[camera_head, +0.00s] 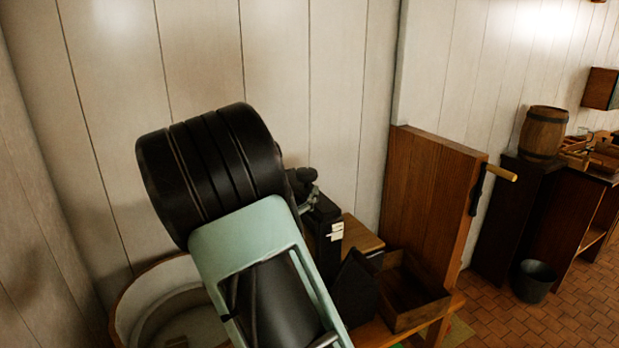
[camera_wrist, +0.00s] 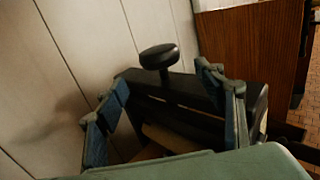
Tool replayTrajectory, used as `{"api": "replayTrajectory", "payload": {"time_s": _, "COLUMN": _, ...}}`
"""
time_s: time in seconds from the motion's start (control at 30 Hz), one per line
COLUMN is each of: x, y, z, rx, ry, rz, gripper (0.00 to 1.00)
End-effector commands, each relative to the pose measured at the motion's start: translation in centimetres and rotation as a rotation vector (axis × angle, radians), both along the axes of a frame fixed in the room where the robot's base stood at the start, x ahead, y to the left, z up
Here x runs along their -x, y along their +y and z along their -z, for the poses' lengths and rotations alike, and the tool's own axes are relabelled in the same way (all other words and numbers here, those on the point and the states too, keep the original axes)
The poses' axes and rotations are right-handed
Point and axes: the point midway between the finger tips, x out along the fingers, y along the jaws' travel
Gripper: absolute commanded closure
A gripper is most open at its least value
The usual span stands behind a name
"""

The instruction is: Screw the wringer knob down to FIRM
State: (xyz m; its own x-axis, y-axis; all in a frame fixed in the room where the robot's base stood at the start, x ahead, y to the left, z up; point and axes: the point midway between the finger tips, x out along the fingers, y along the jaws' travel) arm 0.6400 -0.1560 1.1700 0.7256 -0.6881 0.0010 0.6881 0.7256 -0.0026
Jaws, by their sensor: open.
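The wringer knob (camera_wrist: 159,57) is a round black disc on a short stem, standing up from the dark wringer frame (camera_wrist: 190,92) in the wrist view. My gripper (camera_wrist: 161,80) is open. One finger lies left of the knob and the other right of it in the picture, with clear gaps on both sides. Neither finger visibly touches the knob. A pale roller shows below the frame. In the head view my arm hides much of the wringer (camera_head: 323,238); a small white label with unreadable marks is on its side.
A round pale tub (camera_head: 125,310) stands left of my arm. A wooden crate (camera_head: 425,312) sits on the bench to the right, before a tall wooden panel (camera_head: 430,190). A barrel (camera_head: 542,133) and a bucket (camera_head: 534,281) are farther right. The plank wall is close behind.

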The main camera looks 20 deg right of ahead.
Motion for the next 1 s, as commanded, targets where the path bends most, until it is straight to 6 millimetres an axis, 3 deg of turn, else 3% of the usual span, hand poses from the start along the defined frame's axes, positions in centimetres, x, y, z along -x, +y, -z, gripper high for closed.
{"api": "replayTrajectory", "payload": {"time_s": 0.2, "x": -3.1, "y": -3.2, "z": -0.2, "rx": 0.001, "ry": -0.001, "rz": 0.006, "gripper": 0.37}}
{"api": "replayTrajectory", "payload": {"time_s": 0.4, "x": -5.2, "y": -5.2, "z": -0.1, "rx": -0.001, "ry": -0.001, "rz": 0.004, "gripper": 0.37}}
{"api": "replayTrajectory", "payload": {"time_s": 0.83, "x": -6.1, "y": -6.0, "z": 0.0, "rx": -0.002, "ry": -0.002, "rz": 0.003, "gripper": 0.37}}
{"api": "replayTrajectory", "payload": {"time_s": 1.0, "x": -6.1, "y": -6.0, "z": -0.1, "rx": -0.002, "ry": -0.002, "rz": 0.003, "gripper": 0.53}}
